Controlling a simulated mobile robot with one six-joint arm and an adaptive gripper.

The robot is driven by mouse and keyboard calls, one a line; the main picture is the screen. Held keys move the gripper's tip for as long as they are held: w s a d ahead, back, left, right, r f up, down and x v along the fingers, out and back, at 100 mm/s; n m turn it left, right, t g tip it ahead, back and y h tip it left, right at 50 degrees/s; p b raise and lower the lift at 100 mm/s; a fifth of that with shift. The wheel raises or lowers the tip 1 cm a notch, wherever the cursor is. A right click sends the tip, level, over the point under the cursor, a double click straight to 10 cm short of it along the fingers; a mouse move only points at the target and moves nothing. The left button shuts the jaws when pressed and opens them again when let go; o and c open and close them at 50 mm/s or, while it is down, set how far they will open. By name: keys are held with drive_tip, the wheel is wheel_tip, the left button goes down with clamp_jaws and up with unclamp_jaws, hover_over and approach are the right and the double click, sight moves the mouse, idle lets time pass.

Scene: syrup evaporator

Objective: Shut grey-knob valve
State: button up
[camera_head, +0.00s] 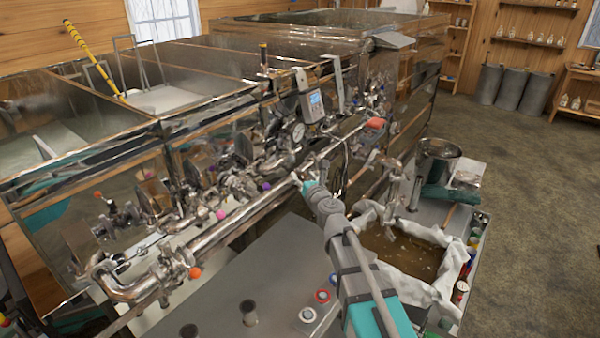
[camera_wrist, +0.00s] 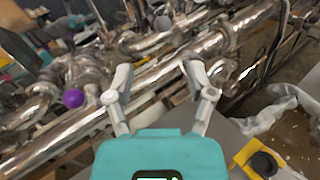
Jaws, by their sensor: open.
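A small pale grey round knob (camera_wrist: 163,23) shows beyond the pipe at the top of the wrist view, ahead of my gripper. Its valve's lever position is too small and blurred to tell. In the head view I cannot make out the grey knob for certain among the crowded fittings. My gripper (camera_wrist: 155,72) is open and empty, its two grey fingers apart over a shiny steel pipe (camera_wrist: 165,72). In the head view my gripper (camera_head: 303,183) is at the front pipe, partly hidden by my arm; I cannot tell whether it touches.
A purple knob (camera_wrist: 73,98) sits left of my fingers. Pink (camera_head: 221,214) and orange (camera_head: 194,272) knobs are along the front pipes. A display box (camera_head: 312,105) and gauge (camera_head: 298,132) stand behind. A cloth-lined basin (camera_head: 440,236) is at right; open floor (camera_head: 530,200) lies beyond.

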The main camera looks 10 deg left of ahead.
drive_tip(key=shift+s+d, duration=0.1)
